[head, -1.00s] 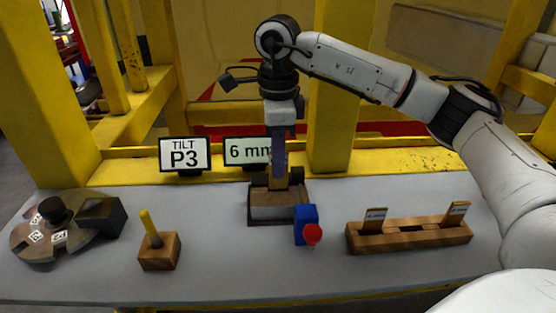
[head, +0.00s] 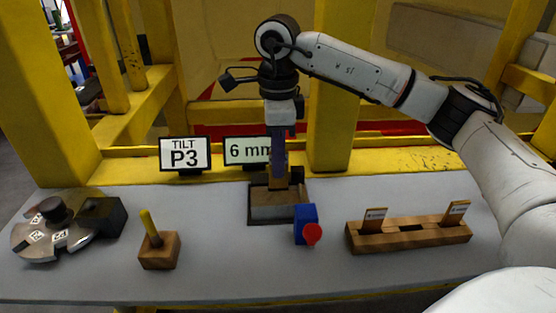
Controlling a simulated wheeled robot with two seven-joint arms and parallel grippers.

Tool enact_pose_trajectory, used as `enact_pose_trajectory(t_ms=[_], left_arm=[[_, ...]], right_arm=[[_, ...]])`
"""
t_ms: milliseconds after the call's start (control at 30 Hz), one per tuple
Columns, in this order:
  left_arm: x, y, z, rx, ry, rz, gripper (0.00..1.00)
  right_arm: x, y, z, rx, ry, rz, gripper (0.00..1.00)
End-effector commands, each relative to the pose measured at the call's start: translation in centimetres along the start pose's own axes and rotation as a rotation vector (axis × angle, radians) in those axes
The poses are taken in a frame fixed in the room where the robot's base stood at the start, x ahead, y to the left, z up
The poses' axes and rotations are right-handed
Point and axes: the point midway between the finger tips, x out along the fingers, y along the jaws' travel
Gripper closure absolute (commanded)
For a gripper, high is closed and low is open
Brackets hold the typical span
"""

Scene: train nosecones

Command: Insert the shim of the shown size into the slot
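My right gripper (head: 278,172) points straight down over the slotted block (head: 283,212) at the middle of the table. Its purple-grey fingers look close together, with a thin tan shim (head: 270,178) at their tips. The shim's lower end is at the top of the block; how deep it sits in the slot is hidden. A sign reading "6 mm" (head: 240,151) stands behind, partly covered by the gripper. A wooden rack (head: 408,236) at the right holds two upright labelled shims (head: 374,219) (head: 456,212), with an empty slot between them. My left gripper is out of view.
A blue block with a red knob (head: 306,226) stands right in front of the slotted block. A "TILT P3" sign (head: 184,154), a wooden block with a yellow peg (head: 159,251) and a round labelled dial (head: 50,238) are at the left. The front table is clear.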

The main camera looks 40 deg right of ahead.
Motion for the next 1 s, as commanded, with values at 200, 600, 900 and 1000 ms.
enact_pose_trajectory(t_ms=[200,600,900,1000], left_arm=[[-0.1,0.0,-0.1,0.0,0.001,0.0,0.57],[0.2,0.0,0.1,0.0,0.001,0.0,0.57],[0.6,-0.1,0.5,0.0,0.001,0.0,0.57],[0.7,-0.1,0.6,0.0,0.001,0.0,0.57]], right_arm=[[0.0,0.0,0.0,-0.001,-0.001,0.0,1.0],[0.6,0.0,0.0,0.0,-0.001,0.0,1.0],[1.3,0.0,0.0,0.0,-0.001,-0.001,1.0],[1.6,0.0,0.0,0.0,-0.001,-0.001,1.0]])
